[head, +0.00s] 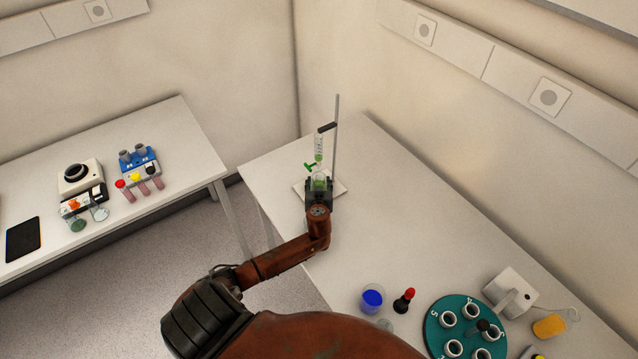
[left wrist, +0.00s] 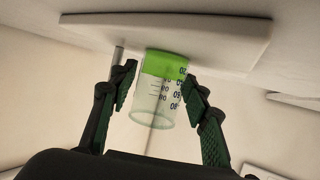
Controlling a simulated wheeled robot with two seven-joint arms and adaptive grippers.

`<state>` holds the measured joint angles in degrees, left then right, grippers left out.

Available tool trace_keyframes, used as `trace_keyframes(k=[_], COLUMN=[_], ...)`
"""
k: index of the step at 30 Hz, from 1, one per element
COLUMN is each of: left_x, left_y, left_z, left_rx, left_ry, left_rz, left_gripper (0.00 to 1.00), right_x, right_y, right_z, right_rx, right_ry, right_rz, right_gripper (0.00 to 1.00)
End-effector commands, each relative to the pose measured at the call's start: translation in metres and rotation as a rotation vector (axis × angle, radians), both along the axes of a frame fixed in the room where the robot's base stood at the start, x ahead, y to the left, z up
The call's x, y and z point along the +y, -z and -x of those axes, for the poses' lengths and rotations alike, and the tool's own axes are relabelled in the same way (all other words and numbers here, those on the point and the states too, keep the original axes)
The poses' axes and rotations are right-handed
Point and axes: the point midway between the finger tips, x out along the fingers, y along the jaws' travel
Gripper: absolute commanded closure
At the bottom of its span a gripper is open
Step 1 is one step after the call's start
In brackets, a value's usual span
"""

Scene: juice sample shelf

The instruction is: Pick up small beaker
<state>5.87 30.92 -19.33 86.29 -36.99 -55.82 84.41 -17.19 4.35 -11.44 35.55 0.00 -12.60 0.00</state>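The small beaker (head: 319,182) holds green liquid and stands on the white base plate (head: 339,187) of a burette stand. The left wrist view is upside down; there the beaker (left wrist: 158,95) shows clear walls, printed marks and green liquid at the plate end. My left gripper (head: 319,192) is at the beaker in the head view. In the left wrist view my left gripper (left wrist: 158,92) is open, with one finger on each side of the beaker. A gap shows at the left finger; the right finger overlaps the beaker's edge, so contact there is unclear. My right gripper is not in view.
A burette (head: 318,148) with a green tap hangs above the beaker from a metal rod (head: 336,135). A blue-filled beaker (head: 372,299), a red-capped dropper bottle (head: 404,301) and a teal carousel (head: 436,327) stand nearer on the table. The table's middle right is clear.

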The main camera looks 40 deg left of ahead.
Motion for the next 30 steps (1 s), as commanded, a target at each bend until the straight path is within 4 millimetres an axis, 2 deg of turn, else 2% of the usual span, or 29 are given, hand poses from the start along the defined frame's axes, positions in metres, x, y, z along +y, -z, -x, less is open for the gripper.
trace_keyframes(k=[2,14,24,30], left_x=[0.0,0.0,-0.002,-0.01], left_y=[0.0,0.0,-0.002,-0.015], left_z=[0.0,0.0,0.002,0.012], left_rx=[0.0,0.0,-0.001,-0.003], left_ry=[0.0,0.0,0.001,-0.001], left_rz=[0.0,0.0,0.001,0.004], left_gripper=[0.64,0.91,0.91,0.91], right_x=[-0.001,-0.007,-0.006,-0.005], right_y=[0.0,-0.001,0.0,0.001], right_z=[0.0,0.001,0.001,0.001], right_rx=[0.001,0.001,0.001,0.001], right_ry=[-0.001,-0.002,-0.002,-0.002], right_rz=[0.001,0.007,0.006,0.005], right_gripper=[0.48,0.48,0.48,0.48])
